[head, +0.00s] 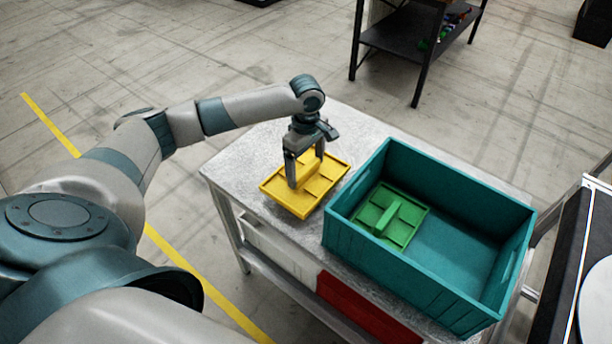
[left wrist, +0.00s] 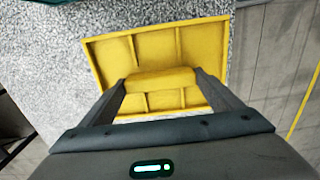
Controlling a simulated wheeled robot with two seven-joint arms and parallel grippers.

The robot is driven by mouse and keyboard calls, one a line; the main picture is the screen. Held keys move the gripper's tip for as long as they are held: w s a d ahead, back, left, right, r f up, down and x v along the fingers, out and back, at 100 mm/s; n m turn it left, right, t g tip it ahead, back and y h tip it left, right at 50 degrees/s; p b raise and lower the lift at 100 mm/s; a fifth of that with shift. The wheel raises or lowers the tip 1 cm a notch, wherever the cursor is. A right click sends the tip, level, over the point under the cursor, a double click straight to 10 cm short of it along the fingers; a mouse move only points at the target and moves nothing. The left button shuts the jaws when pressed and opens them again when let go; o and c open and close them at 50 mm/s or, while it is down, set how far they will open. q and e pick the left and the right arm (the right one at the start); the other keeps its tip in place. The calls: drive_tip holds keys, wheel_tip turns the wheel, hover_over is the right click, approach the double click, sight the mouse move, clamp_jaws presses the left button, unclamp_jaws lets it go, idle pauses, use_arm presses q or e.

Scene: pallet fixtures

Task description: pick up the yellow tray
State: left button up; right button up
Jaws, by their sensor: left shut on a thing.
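The yellow tray (head: 322,186) has several shallow compartments and a raised central handle. It is at the metal-topped table, left of the teal crate; I cannot tell whether it touches the tabletop. My left gripper (head: 304,172) comes down from above and is shut on the tray's handle. In the left wrist view the yellow tray (left wrist: 205,45) fills the middle, with its handle between the two fingers of the gripper (left wrist: 162,85). The fingers hide the handle's ends. My right gripper is not in view.
A teal crate (head: 455,185) stands on the table (head: 245,160) to the right, with a green tray (head: 408,222) lying inside at its left. The crate's right part is empty. A dark shelf unit (head: 400,40) stands behind on the floor. Bare tabletop lies left of the yellow tray.

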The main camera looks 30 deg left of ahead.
sight(307, 168)
use_arm(q)
wheel_tip(307, 168, up, 4)
drive_tip(key=shift+r+b, duration=0.1)
drive_tip(key=shift+b, duration=0.4)
drive_tip(key=shift+r, duration=0.85)
drive_tip(key=shift+f, duration=0.1)
